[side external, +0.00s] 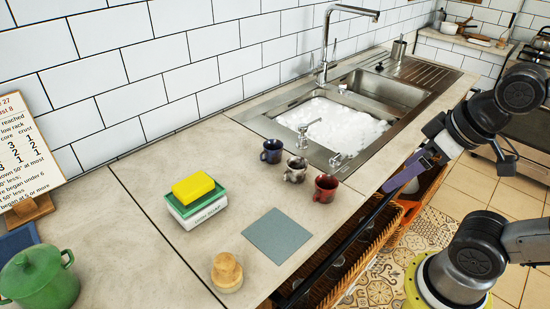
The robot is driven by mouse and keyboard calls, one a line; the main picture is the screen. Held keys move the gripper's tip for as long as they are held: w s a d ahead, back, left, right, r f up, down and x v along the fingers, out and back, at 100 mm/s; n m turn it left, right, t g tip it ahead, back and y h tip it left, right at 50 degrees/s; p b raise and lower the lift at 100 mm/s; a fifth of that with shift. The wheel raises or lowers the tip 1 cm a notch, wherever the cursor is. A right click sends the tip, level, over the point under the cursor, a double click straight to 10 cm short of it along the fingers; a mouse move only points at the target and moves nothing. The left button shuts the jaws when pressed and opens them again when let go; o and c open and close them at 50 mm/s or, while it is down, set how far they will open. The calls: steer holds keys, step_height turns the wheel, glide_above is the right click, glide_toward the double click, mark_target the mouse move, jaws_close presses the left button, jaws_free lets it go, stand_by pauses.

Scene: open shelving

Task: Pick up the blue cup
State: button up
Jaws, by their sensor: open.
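The dark blue cup (271,151) stands upright on the counter in front of the sink, leftmost of a row of three cups. A metallic grey-brown cup (296,170) stands next to it, and a dark red cup (325,189) is at the near end of the row. My gripper (406,174) is at the right, near the counter's front edge, apart from all the cups. It is open, and nothing shows between its fingers. Its far side is hidden in this view.
A sink (335,125) with white foam and a tall faucet (325,45) lie behind the cups. A yellow sponge (193,187) sits on a green-and-white holder (196,207). A blue-grey mat (278,236), wooden object (227,272) and green pot (40,279) occupy the near counter.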

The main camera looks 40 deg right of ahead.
stand_by(0.7)
steer(key=w+r+n, duration=0.7)
steer(key=w+r, duration=0.1)
steer(key=r, duration=0.3)
steer(key=n+g, duration=0.6)
glide_above(271, 146)
steer(key=s+a, duration=0.2)
step_height(271, 146, down, 23)
steer(key=shift+w+d+f, duration=0.1)
steer(key=shift+f, duration=1.35)
steer(key=shift+d+f, duration=0.1)
steer(key=shift+f, duration=1.3)
